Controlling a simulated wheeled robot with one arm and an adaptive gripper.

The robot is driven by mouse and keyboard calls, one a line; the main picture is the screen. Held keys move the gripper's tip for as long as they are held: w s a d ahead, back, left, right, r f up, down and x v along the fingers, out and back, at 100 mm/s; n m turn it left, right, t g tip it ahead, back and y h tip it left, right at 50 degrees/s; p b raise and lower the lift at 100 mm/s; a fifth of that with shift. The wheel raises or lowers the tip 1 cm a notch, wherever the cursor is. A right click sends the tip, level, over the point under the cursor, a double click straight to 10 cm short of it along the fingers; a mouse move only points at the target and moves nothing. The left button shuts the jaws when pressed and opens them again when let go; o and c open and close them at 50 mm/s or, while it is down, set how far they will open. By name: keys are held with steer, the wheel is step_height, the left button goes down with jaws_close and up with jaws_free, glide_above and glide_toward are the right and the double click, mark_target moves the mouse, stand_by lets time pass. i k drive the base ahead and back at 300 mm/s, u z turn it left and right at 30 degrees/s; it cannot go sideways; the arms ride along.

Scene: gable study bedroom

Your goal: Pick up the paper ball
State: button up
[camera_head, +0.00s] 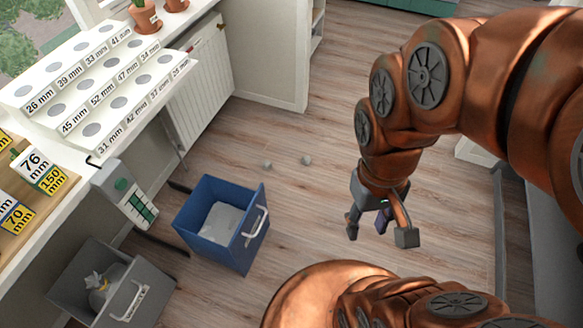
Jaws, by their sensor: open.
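A blue bin (250,238) with a pale item inside stands left of my gripper. A grey bin (128,306) holding a bag stands at lower left. A desk (50,228) with a labelled stepped rack (75,63) runs along the left. Floor (300,205) around the lumps is clear.

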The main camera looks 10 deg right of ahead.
mark_target(306, 159)
steer(key=u, duration=0.4)
steer(key=k, duration=0.9)
steer(key=z, duration=0.55)
steer(key=i, duration=0.8)
steer(key=z, duration=0.7)
steer(key=i, duration=0.85)
steer(key=u, duration=0.9)
steer(key=i, duration=0.7)
steer(key=u, duration=0.8)
